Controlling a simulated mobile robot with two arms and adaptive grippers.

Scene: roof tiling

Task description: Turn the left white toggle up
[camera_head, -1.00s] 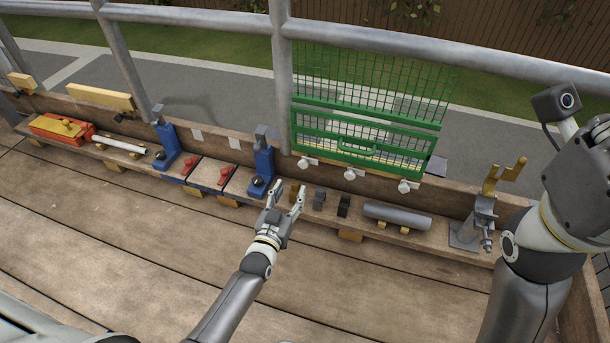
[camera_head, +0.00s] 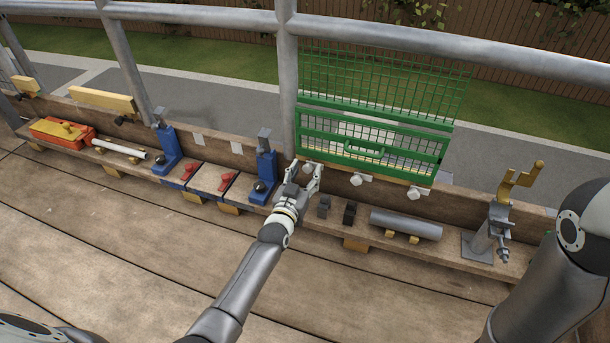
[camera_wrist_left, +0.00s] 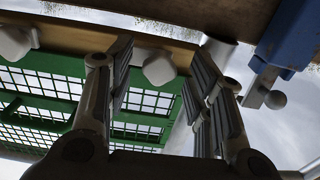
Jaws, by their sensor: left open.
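The left white toggle (camera_wrist_left: 157,66) shows in the left wrist view between the two fingertips of my left gripper (camera_wrist_left: 163,62). In the head view my open left gripper (camera_head: 306,168) is at the lower left corner of the green mesh panel (camera_head: 374,149), and its fingers mostly hide that toggle. I cannot tell whether the fingers touch it. The middle white toggle (camera_head: 357,180) and the right white toggle (camera_head: 418,193) show along the panel's lower edge. The middle one also appears at the wrist view's left (camera_wrist_left: 14,42). My right gripper is out of view.
A blue stand (camera_head: 265,170) is just left of my left gripper, near the metal post (camera_head: 288,80). Dark blocks (camera_head: 349,212), a grey cylinder (camera_head: 405,224) and a clamp with a yellow handle (camera_head: 497,220) are to the right. The wooden deck (camera_head: 130,260) in front is clear.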

